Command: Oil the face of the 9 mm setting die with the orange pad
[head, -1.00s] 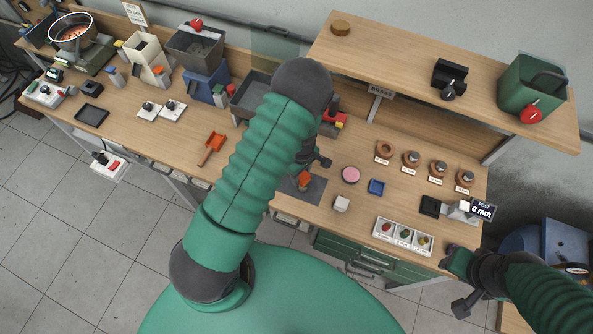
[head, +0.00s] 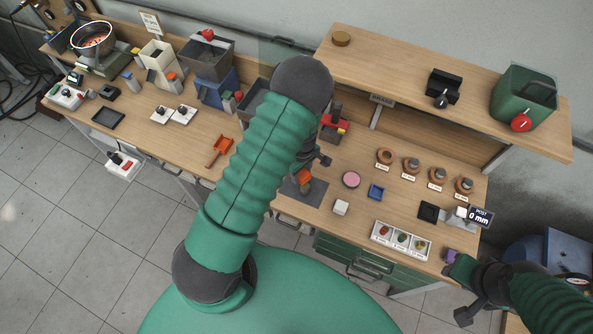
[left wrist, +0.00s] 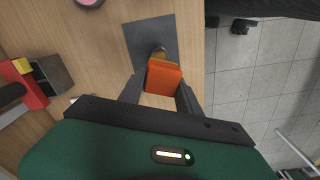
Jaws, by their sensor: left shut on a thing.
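In the left wrist view my left gripper (left wrist: 159,86) is shut on the orange pad (left wrist: 166,79), which sits between its fingers. The pad also shows in the head view (head: 304,175). Just beyond the pad is a small upright metallic piece with a yellowish band, apparently the setting die (left wrist: 159,53), over the dark grey mat (left wrist: 140,35). The pad partly hides it, and I cannot tell whether they touch. My left arm hides most of the gripper in the head view. My right gripper (head: 458,290) is at the lower right, beside a small purple thing (head: 450,256); its finger opening is unclear.
Ring stands (head: 411,165) line the right of the bench; the leftmost ring (head: 384,156) looks empty. A red-and-black press (head: 334,123) is behind my left arm.

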